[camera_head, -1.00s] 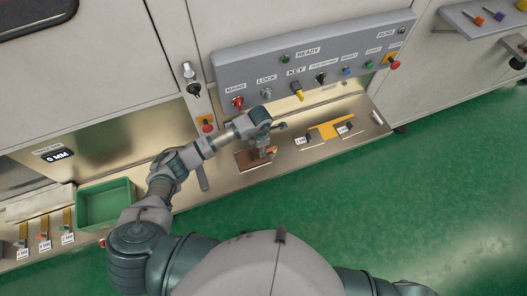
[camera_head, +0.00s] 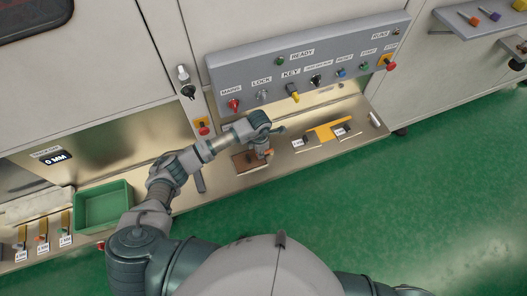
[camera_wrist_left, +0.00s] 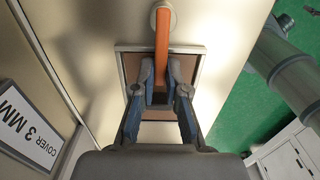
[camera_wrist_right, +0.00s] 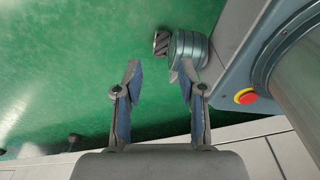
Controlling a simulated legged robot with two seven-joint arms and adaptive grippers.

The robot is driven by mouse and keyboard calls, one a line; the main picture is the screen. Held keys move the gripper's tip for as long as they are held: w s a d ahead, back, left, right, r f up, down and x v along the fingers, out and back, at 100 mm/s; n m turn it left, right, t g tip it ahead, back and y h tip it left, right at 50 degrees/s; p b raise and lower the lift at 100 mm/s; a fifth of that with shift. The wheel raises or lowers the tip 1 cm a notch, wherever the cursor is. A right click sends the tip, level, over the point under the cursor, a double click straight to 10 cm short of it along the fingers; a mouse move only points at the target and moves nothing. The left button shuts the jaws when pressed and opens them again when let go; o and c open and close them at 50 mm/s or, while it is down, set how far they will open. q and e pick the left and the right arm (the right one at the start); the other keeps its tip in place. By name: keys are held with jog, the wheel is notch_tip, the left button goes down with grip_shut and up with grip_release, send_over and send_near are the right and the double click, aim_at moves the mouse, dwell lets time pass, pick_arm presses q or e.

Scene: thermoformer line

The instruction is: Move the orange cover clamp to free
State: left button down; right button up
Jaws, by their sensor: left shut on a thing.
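The orange cover clamp (camera_wrist_left: 162,32) is a narrow orange lever on a pale round pivot above a brown framed plate (camera_wrist_left: 184,103). In the head view the plate (camera_head: 243,162) lies on the metal ledge, with a bit of the orange clamp (camera_head: 269,152) showing beside my gripper. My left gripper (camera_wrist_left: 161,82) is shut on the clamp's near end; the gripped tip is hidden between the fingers. In the head view the left gripper (camera_head: 262,151) is over the plate. My right gripper (camera_wrist_right: 158,70) is open and empty above the green floor.
A control panel (camera_head: 270,72) with knobs and a yellow key (camera_head: 292,90) stands behind the left arm. A yellow part (camera_head: 326,131) lies right of the plate on the ledge. A green bin (camera_head: 104,206) and several tagged pieces sit at left. The front floor is clear.

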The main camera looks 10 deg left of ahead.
pick_arm(q)
jog(key=shift+w+d+r, duration=0.1)
jog(key=shift+w+d, duration=0.1)
pick_arm(e)
jog(key=shift+d, duration=0.8)
